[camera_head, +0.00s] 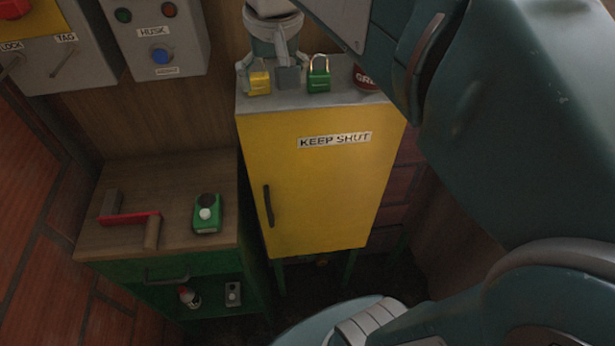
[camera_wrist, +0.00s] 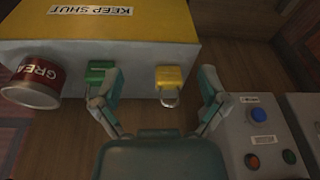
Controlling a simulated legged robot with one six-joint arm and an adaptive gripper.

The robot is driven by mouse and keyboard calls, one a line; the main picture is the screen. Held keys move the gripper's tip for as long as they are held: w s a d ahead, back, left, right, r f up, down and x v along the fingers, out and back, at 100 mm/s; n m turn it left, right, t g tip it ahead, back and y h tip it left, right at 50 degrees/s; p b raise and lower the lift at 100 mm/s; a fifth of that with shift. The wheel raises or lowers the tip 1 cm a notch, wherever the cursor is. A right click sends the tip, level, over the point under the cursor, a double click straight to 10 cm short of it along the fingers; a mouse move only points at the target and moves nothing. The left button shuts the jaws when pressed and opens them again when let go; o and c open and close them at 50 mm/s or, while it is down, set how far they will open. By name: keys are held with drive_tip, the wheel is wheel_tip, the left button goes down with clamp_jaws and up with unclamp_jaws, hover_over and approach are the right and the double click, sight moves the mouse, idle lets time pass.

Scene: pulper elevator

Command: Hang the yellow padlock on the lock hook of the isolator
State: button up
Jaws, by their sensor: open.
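The yellow padlock (camera_head: 259,83) stands upright with its shackle up, on top of the yellow cabinet near its left end. It also shows in the wrist view (camera_wrist: 169,77), between my spread fingers. My gripper (camera_wrist: 160,78) is open and empty above the cabinet top, with one finger on each side of the yellow padlock; contact cannot be told. The gripper also shows in the head view (camera_head: 265,70). The isolator (camera_head: 42,22) is on the wall at upper left, partly cut off. Its lock hook (camera_head: 10,69) sits under the LOCK label at the picture's left edge.
A green padlock (camera_head: 319,78) stands just right of the gripper, and a red tin (camera_head: 366,77) stands farther right. A second hook (camera_head: 63,62) is under the TAG label. A HUSK button box (camera_head: 160,40) is between isolator and cabinet. A wooden-topped bench (camera_head: 170,185) holds several items.

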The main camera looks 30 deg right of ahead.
drive_tip(key=s+f+n+t, duration=0.1)
drive_tip(key=s+f+t, duration=0.2)
drive_tip(key=s+f, duration=0.8)
drive_tip(key=shift+s+d+f+n, duration=0.15)
drive_tip(key=shift+s+f+n, duration=0.2)
drive_tip(key=shift+f, duration=0.4)
drive_tip(key=shift+o, duration=0.5)
drive_tip(key=shift+f, duration=0.1)
drive_tip(key=g, duration=0.1)
approach(257, 75)
drive_tip(key=shift+m+h, duration=0.3)
drive_tip(key=shift+m, duration=0.15)
drive_tip(key=x, duration=1.1)
drive_tip(key=shift+a, duration=0.3)
